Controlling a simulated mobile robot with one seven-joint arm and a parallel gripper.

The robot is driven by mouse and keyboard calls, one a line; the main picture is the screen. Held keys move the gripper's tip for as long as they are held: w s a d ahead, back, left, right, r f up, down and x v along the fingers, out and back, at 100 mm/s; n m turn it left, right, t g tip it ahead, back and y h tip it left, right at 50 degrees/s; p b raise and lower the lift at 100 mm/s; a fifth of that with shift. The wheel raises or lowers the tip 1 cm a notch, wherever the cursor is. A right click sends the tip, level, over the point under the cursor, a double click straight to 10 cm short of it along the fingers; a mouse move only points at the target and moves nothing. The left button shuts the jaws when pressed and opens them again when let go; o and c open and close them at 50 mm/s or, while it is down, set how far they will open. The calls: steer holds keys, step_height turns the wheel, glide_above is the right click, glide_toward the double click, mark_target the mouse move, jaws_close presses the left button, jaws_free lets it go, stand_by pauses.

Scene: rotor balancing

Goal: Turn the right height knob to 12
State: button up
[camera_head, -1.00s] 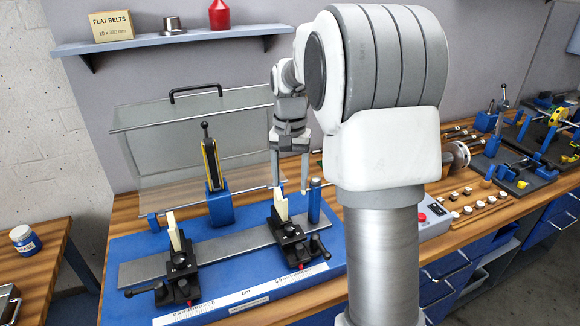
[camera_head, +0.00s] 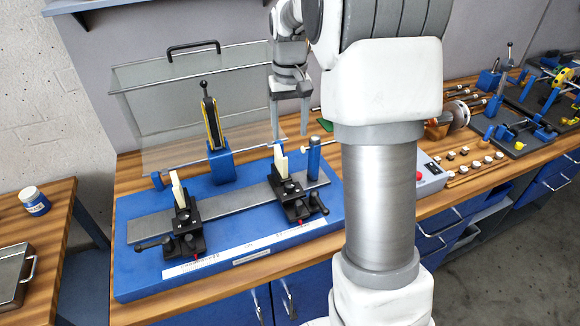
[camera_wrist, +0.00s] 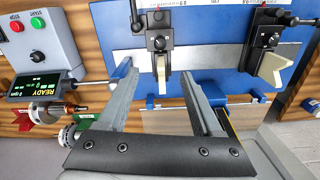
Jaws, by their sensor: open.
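The right carriage (camera_head: 293,205) stands on the grey rail of the blue base. It bears a cream upright block (camera_head: 280,159) and a dark round knob (camera_head: 290,187), which looks like its height knob. Its numbers are too small to read. In the wrist view, this carriage (camera_wrist: 158,40) is at upper centre, with its cream block (camera_wrist: 162,75) pointing down. My gripper (camera_head: 290,136) is open and empty, pointing down behind and above the right carriage. In the wrist view, my gripper (camera_wrist: 157,72) has its fingers spread on either side of that cream block in the picture. No contact shows.
The left carriage (camera_head: 183,230) stands on the same rail (camera_head: 235,202). A blue post (camera_head: 313,160) is right of the right carriage. A clear cover (camera_head: 160,110) and yellow-black lever (camera_head: 212,125) stand behind. A control box (camera_wrist: 35,38) is at left in the wrist view.

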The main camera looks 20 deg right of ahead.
steer(key=n+p, duration=0.2)
steer(key=n, duration=0.3)
steer(key=n+p, duration=0.1)
steer(key=p, duration=0.1)
glide_toward(290, 184)
step_height(290, 184, down, 9)
steer(key=shift+r, duration=0.15)
jaws_close()
stand_by(0.4)
